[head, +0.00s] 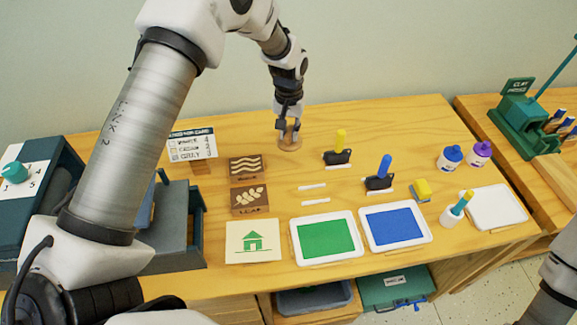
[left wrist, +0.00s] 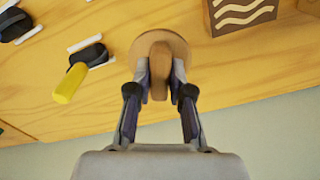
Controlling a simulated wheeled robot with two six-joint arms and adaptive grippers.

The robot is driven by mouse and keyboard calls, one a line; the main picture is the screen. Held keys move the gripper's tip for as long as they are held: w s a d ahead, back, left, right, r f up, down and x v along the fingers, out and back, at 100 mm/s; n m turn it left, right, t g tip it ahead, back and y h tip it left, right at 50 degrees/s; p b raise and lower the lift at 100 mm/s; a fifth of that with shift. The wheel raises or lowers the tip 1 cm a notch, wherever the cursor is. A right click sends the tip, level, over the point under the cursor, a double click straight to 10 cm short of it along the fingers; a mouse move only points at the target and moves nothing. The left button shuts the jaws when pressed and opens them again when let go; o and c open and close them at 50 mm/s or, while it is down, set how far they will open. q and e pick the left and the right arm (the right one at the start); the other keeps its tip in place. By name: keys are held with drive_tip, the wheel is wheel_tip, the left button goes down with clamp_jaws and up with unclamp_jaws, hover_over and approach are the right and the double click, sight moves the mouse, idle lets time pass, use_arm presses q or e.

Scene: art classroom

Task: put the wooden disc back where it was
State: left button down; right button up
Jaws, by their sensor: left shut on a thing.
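The wooden disc (head: 290,145) is round and light brown, with an upright grip piece on top. It is at the back middle of the table, right of the wave block. My left gripper (head: 288,127) points down over it. In the left wrist view my left gripper (left wrist: 160,80) has its two fingers closed on the grip piece of the disc (left wrist: 174,42). The disc is at or very close to the tabletop; I cannot tell whether it touches. My right gripper is out of view.
A wave block (head: 245,168) and a leaf block (head: 249,201) lie left of the disc. A card stand (head: 192,145) is farther left. A yellow-handled black tool (head: 338,155) is at right. Green (head: 326,238) and blue (head: 396,226) trays lie in front. Bare wood surrounds the disc.

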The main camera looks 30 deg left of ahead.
use_arm(q)
drive_tip(key=f+p, duration=0.1)
drive_tip(key=f, duration=0.2)
drive_tip(key=f+p, duration=0.1)
drive_tip(key=f, duration=0.6)
drive_tip(key=shift+s+a+f+p, duration=0.1)
drive_tip(key=shift+s+p, duration=0.15)
drive_tip(key=shift+p, duration=0.15)
drive_tip(key=shift+f, duration=0.1)
drive_tip(key=shift+f+b, duration=0.15)
drive_tip(key=shift+b, duration=0.15)
drive_tip(key=c, duration=1.1)
unclamp_jaws()
drive_tip(key=shift+o, duration=0.2)
